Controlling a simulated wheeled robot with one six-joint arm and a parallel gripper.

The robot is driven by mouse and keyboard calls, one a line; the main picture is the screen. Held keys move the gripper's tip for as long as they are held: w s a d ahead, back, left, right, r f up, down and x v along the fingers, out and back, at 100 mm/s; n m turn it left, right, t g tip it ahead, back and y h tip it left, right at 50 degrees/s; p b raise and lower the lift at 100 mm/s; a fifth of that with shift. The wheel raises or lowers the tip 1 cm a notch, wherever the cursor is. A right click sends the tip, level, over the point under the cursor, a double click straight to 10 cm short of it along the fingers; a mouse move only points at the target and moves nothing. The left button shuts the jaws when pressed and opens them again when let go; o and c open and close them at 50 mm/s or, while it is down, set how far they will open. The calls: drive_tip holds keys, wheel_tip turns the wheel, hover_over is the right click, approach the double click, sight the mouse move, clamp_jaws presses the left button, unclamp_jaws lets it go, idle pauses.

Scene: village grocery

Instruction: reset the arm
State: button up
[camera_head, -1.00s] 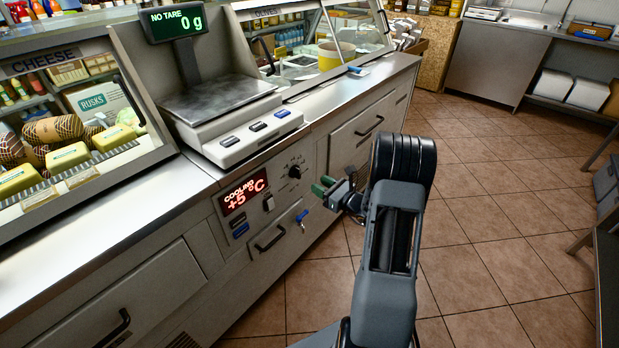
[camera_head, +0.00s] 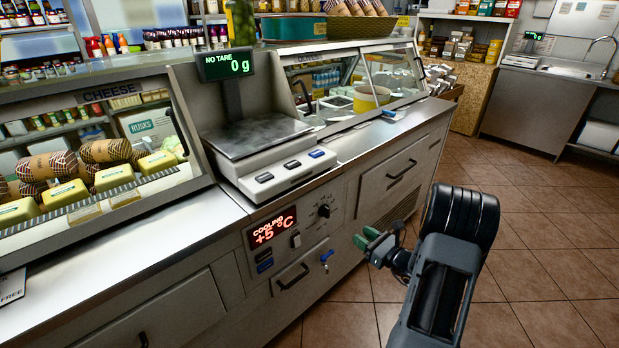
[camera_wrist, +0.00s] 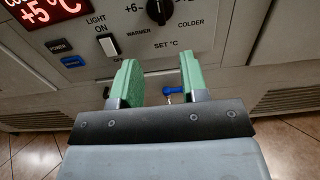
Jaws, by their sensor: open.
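My gripper (camera_head: 378,246) has green finger pads and is at the end of my dark arm, right of the counter's control panel (camera_head: 290,235). In the wrist view my gripper (camera_wrist: 160,82) is open, with a clear gap between the two pads and nothing held. Beyond the gap, the control panel shows a black dial (camera_wrist: 159,10), a white light switch (camera_wrist: 108,46) and a small blue key (camera_wrist: 174,90). The red display (camera_head: 271,231) reads cooling +5 °C. The gripper appears apart from the panel.
The counter holds a scale (camera_head: 262,150) reading 0 g and a glass cheese case (camera_head: 95,160) at left. A drawer handle (camera_head: 293,277) sticks out below the panel. Tiled floor (camera_head: 545,240) is open to the right. A steel sink unit (camera_head: 535,105) stands at the back right.

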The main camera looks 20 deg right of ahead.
drive_tip(key=s+a+f+n+g+y, duration=0.2)
drive_tip(key=s+a+f+n+g, duration=0.1)
drive_tip(key=s+a+n+g, duration=0.15)
drive_tip(key=s+a+r+n+g+p, duration=0.65)
drive_tip(key=a+n+g, duration=0.2)
drive_tip(key=n, duration=0.25)
drive_tip(key=s+a+r+n+h+p, duration=0.1)
drive_tip(key=s+r+n+h+p, duration=0.1)
drive_tip(key=r+n+p, duration=0.3)
drive_tip(key=s+a+r+n+h+p, duration=0.2)
drive_tip(key=r+n+h+p, duration=0.2)
drive_tip(key=r, duration=1)
drive_tip(key=s+a+r+n+h+p, duration=0.2)
drive_tip(key=r+n+p, duration=0.3)
drive_tip(key=r, duration=0.5)
drive_tip(key=shift+s+a+r+n+h+p, duration=0.15)
drive_tip(key=shift+a+r+n+h+p, duration=0.15)
drive_tip(key=shift+n+h, duration=0.55)
